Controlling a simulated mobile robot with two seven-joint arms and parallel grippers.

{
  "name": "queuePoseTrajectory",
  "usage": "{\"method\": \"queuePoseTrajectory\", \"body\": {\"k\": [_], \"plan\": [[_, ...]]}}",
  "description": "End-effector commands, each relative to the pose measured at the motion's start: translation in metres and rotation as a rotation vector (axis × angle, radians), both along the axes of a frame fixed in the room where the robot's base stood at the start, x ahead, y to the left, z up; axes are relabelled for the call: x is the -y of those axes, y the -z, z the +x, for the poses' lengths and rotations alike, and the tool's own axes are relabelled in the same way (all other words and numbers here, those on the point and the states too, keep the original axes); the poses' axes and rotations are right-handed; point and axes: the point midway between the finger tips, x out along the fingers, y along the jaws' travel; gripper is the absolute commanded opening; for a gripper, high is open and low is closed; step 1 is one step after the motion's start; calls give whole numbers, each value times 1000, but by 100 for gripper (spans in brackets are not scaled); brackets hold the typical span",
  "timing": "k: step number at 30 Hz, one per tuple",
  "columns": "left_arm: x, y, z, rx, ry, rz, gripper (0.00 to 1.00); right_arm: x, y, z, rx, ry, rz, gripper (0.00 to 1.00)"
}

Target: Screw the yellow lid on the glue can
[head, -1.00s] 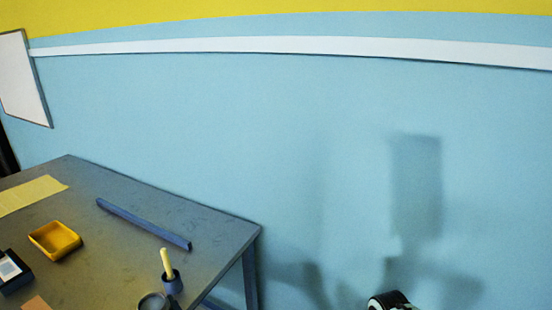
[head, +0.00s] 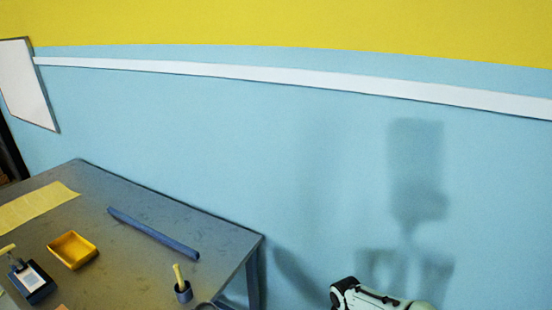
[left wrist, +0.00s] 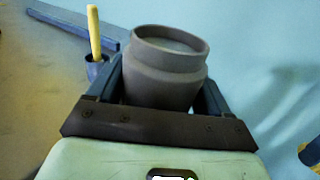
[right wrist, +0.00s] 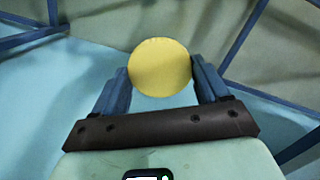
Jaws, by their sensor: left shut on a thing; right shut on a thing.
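The glue can (left wrist: 165,85) is a grey-brown round can with a narrower neck and an open, uncovered top. My left gripper (left wrist: 163,72) is shut on its sides, and the can stands roughly upright between the fingers in the left wrist view. The yellow lid (right wrist: 160,68) is a plain round disc in the right wrist view. My right gripper (right wrist: 160,80) is shut on the lid's edges, apart from the can. Neither gripper shows clearly in the head view.
The grey table (head: 130,262) carries a blue bar (head: 153,234), a yellow tray (head: 73,250), a dark cup with a yellow-handled tool (head: 182,290), a dark box with a white label (head: 32,280) and a yellow sheet (head: 38,207). A blue wall stands behind.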

Motion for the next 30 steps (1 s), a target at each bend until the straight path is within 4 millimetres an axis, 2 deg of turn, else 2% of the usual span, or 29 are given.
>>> {"method": "queuePoseTrajectory", "body": {"k": [10, 14, 17, 24, 30], "plan": [[1, 0, 1, 3, 7, 0, 25, 0, -1, 0, 0, 2, 0, 46], [13, 8, 5, 0, 66, -1, 25, 0, -1, 0, 0, 2, 0, 46], [31, 19, 10, 0, 159, -2, 25, 0, -1, 0, 0, 2, 0, 46], [88, 51, 27, 2, 452, -2, 25, 0, -1, 0, 0, 2, 0, 46], [121, 69, 36, 4, 627, -1, 25, 0, -1, 0, 0, 2, 0, 46]]}}
